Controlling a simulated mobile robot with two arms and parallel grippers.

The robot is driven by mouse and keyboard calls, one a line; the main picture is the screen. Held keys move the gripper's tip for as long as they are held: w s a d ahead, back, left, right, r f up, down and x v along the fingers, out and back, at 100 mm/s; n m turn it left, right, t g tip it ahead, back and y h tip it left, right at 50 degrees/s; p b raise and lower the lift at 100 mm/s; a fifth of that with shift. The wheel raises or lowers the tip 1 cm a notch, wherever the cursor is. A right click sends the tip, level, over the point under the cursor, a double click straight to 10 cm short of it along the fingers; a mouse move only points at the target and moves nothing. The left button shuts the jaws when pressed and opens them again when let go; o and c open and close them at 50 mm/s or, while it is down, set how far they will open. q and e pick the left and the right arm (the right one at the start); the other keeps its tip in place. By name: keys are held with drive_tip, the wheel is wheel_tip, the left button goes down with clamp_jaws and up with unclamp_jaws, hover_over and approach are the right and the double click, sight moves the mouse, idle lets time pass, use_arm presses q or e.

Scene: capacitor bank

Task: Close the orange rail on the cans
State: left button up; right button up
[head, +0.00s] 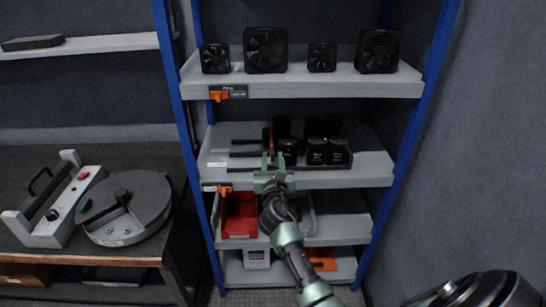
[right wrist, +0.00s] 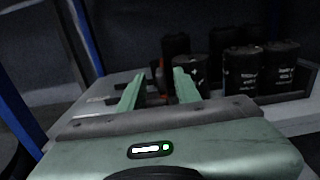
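Several black cans (head: 316,151) stand in a dark tray on the right part of the middle shelf. They also show in the right wrist view (right wrist: 242,75), right of and beyond my fingers. The orange rail (head: 267,138) stands at the left side of the cans, mostly dark with an orange part showing. In the right wrist view a small piece of the rail (right wrist: 161,76) shows between my fingers, farther back. My right gripper (head: 273,162) is open and empty at the shelf's front, left of the front cans. My left gripper is not in view.
The upper shelf (head: 310,86) holds black fans. A red bin (head: 240,215) sits on the shelf below. Blue posts (head: 408,150) flank the rack. A bench at left carries a grey round fixture (head: 150,205). The middle shelf is bare at its right end.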

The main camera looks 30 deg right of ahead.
drive_tip(key=shift+x, duration=1.45)
clamp_jaws()
idle(0.3)
